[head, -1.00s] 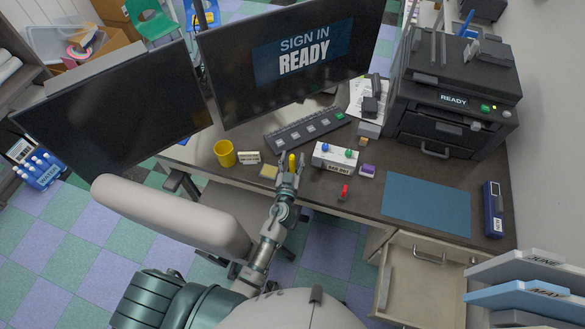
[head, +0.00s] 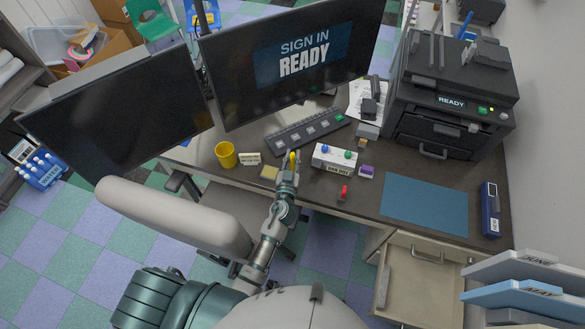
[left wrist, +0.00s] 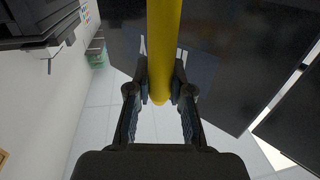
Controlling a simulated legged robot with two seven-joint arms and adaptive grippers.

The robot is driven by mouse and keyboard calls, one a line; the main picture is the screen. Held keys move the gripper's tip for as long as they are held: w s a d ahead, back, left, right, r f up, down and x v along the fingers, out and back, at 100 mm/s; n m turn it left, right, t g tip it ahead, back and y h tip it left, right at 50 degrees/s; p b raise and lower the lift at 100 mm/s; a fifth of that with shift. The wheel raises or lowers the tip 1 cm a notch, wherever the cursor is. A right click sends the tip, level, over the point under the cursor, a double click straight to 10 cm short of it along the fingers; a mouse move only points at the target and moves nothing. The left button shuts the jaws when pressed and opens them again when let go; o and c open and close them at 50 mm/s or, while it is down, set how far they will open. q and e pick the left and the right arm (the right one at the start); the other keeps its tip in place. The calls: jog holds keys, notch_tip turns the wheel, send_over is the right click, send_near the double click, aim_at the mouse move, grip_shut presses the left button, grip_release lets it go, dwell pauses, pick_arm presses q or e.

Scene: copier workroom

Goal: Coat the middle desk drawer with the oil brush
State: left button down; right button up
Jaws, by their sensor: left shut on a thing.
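My left gripper (head: 290,167) is over the near edge of the desk (head: 225,181), shut on a thin yellow handle (head: 292,158), which looks like the oil brush. In the left wrist view the yellow shaft (left wrist: 163,40) stands between both fingers (left wrist: 160,92); I cannot make out its bristles. A pale wooden desk drawer (head: 385,291) stands open at the lower right, below the blue mat. I cannot tell whether it is the middle one. The gripper is up and left of the drawer, well apart from it. My right gripper is out of view.
A yellow cup (head: 226,155), a keyboard (head: 307,130), a white button box (head: 334,158) and a red item (head: 343,193) are near the gripper. Two monitors (head: 290,62) and a printer (head: 450,100) stand behind. The blue mat (head: 426,203) is bare. A chair (head: 175,217) is at the left.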

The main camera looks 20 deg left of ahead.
pick_arm(q)
jog(key=shift+r+p, duration=3.5)
jog(key=shift+r, duration=0.95)
